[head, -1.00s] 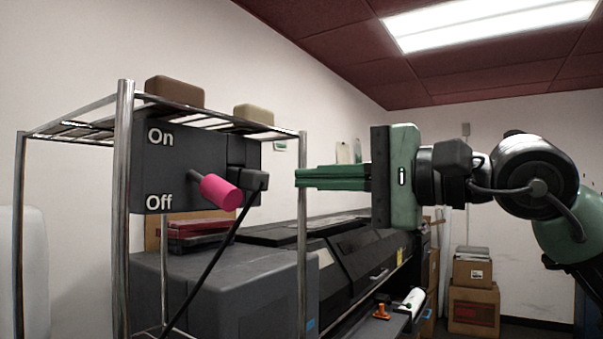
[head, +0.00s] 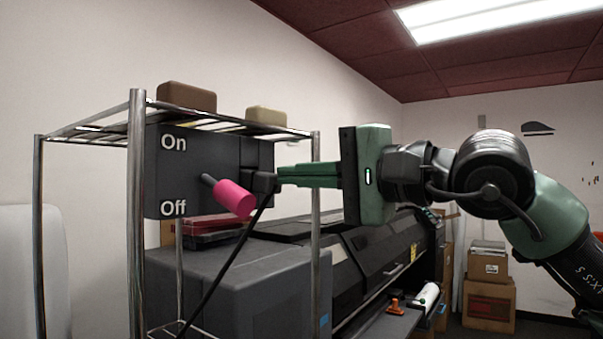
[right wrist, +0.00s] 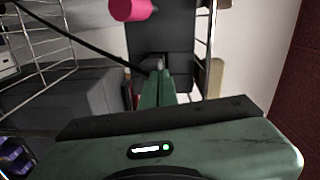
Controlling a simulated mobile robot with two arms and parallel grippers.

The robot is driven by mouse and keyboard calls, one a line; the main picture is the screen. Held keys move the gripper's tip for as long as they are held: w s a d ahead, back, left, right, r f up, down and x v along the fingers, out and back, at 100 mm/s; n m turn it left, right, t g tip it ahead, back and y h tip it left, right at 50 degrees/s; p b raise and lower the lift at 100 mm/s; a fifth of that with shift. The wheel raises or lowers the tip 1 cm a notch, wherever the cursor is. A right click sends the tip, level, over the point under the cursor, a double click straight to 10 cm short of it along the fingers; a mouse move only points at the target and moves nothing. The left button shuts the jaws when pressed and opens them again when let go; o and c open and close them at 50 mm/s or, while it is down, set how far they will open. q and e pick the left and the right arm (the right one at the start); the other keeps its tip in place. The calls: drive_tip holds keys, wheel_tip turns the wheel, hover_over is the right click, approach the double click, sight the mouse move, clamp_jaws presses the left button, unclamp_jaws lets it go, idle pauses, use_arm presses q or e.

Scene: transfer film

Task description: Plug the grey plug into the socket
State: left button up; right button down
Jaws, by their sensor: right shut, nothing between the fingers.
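The grey plug (head: 263,182) is a dark block with a black cable hanging from it. It sits at the lower part of the dark socket panel (head: 258,153), right of the On/Off box; I cannot tell how deep it is in. My right gripper (head: 280,176) comes in level from the right, its green fingers shut with nothing between them. The fingertips are at the plug's right side, touching it or nearly so. In the right wrist view the fingertips (right wrist: 157,75) point at the panel and partly hide the plug. My left gripper is not in view.
A pink-handled lever (head: 233,198) sticks out of the On/Off box (head: 205,165), near the Off label and close to the plug. Metal rack posts (head: 137,220) stand around the box. A large dark printer (head: 370,245) is below; the air right of the rack holds my arm.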

drive_tip(key=shift+a, duration=0.15)
drive_tip(key=shift+w+a, duration=0.4)
drive_tip(key=shift+a, duration=0.05)
idle(0.4)
